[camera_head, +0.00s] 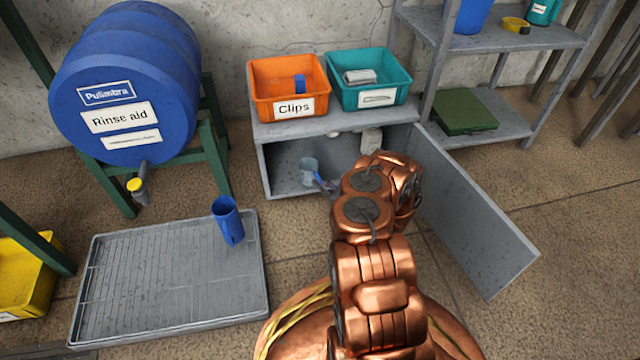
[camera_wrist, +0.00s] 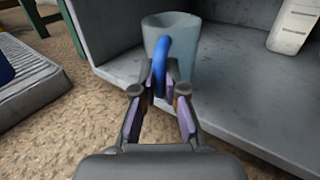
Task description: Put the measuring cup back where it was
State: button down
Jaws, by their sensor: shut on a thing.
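The measuring cup (camera_head: 309,165) is a pale, translucent grey-blue cup with a blue handle. It is upright at the front opening of the low grey cabinet (camera_head: 266,168). In the wrist view, the cup (camera_wrist: 184,48) stands just beyond my fingertips, and its blue handle (camera_wrist: 161,62) lies between them. My gripper (camera_wrist: 158,88) is shut on that handle. In the head view my gripper (camera_head: 325,186) is small and partly hidden by my copper arm. I cannot tell whether the cup's base touches the cabinet floor.
The cabinet door (camera_head: 480,220) stands open on the right. A pale labelled container (camera_head: 371,140) stands inside at the back right. An orange clips bin (camera_head: 289,88) and a teal bin (camera_head: 368,78) sit on top. A blue cup (camera_head: 228,220) stands on the grey tray (camera_head: 160,290) below the rinse-aid barrel (camera_head: 125,75).

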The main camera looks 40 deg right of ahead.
jog(key=shift+f, duration=0.6)
jog(key=c, duration=1.2)
grip_release()
jog(key=shift+o, duration=0.2)
jog(key=v, duration=1.2)
